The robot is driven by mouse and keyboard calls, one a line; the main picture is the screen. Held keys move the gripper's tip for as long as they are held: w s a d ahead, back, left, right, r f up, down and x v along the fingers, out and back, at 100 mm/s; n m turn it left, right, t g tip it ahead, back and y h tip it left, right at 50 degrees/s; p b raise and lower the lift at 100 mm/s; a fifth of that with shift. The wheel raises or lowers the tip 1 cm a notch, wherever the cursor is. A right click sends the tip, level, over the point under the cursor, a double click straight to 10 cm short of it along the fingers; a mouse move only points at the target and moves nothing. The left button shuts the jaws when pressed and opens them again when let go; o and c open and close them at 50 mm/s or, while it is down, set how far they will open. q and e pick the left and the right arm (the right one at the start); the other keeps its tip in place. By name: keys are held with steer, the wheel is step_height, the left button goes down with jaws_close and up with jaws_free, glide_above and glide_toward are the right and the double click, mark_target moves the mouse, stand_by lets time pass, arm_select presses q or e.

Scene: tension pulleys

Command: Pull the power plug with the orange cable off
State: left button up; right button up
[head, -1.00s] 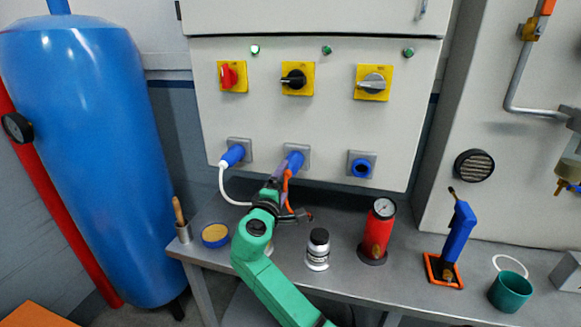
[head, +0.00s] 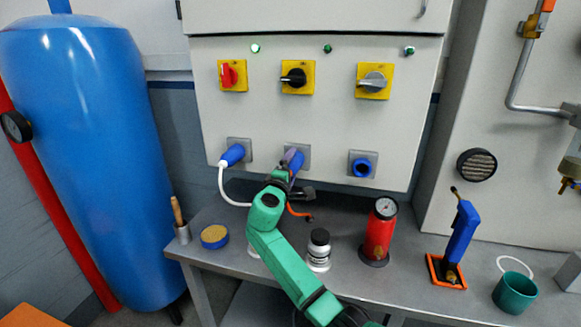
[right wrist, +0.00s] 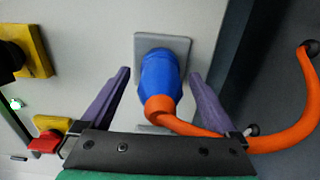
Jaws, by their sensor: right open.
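The blue power plug with the orange cable (right wrist: 160,82) sits in the middle grey socket plate (right wrist: 180,46) on the cabinet front. In the head view the same plug (head: 294,157) is partly hidden by my gripper. Its orange cable (right wrist: 285,141) bends away from the plug's rear end, and a piece of it hangs low in the head view (head: 299,212). My right gripper (right wrist: 160,73) is open, with one purple finger on each side of the plug and gaps visible between. In the head view the right gripper (head: 285,166) covers the plug's lower part. My left gripper is not in view.
A blue plug with a white cable (head: 233,154) is in the left socket. The right socket (head: 362,167) has no cable.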

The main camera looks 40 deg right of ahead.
stand_by(0.8)
jaws_close()
steer(key=shift+a, duration=0.1)
steer(key=shift+f, duration=0.15)
steer(key=shift+r+v, duration=0.2)
steer(key=shift+v, duration=0.75)
steer(key=shift+p+v, duration=0.6)
steer(key=shift+v, duration=1.4)
